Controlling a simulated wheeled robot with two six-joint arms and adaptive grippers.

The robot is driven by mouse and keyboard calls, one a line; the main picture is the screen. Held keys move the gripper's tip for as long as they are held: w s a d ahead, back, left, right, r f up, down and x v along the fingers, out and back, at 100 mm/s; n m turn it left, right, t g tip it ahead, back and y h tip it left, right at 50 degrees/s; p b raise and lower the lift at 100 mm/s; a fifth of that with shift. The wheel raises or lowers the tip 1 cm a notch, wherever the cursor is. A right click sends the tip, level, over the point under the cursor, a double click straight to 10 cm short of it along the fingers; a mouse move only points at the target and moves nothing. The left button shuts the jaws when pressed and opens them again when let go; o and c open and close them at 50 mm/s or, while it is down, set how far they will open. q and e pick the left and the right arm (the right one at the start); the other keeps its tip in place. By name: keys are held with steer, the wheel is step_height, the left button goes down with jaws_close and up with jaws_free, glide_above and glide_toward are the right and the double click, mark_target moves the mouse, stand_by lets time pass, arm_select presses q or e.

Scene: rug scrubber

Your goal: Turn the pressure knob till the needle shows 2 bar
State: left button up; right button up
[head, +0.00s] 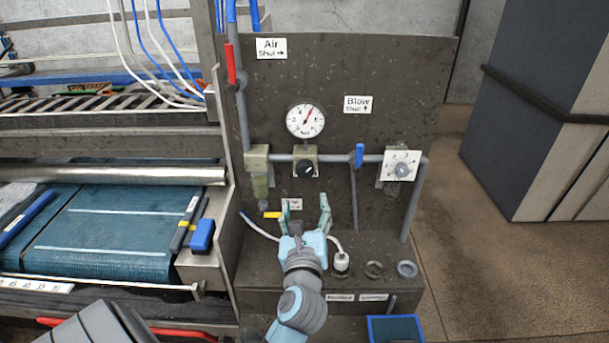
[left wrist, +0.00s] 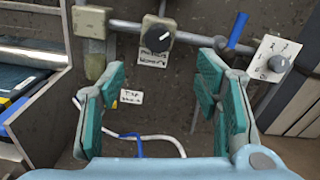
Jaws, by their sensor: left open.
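The black pressure knob (head: 304,168) sits on a beige regulator block under the gauge, and it also shows in the left wrist view (left wrist: 158,38), with a white line marking its face. The round white gauge (head: 306,121) has a red needle pointing up and slightly right; its numbers are too small to read surely. My left gripper (head: 306,205) is open and empty, below the knob and apart from it. In the left wrist view its teal fingers (left wrist: 163,85) stand wide apart, with the knob beyond and between them. My right gripper is not seen.
A red lever (head: 231,64) and a blue lever (head: 359,155) sit on the pipes. A dial on a white plate (head: 402,166) is at the right. A yellow tag (head: 272,214), a white hose and a white plug (head: 341,261) lie near the gripper. A blue-green conveyor (head: 110,230) stands left.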

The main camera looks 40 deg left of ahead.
mark_target(305, 172)
arm_select(q)
steer(key=x, duration=1.3)
steer(key=shift+a+f+b, duration=0.1)
steer(key=shift+a+b, duration=0.2)
steer(key=c, duration=1.2)
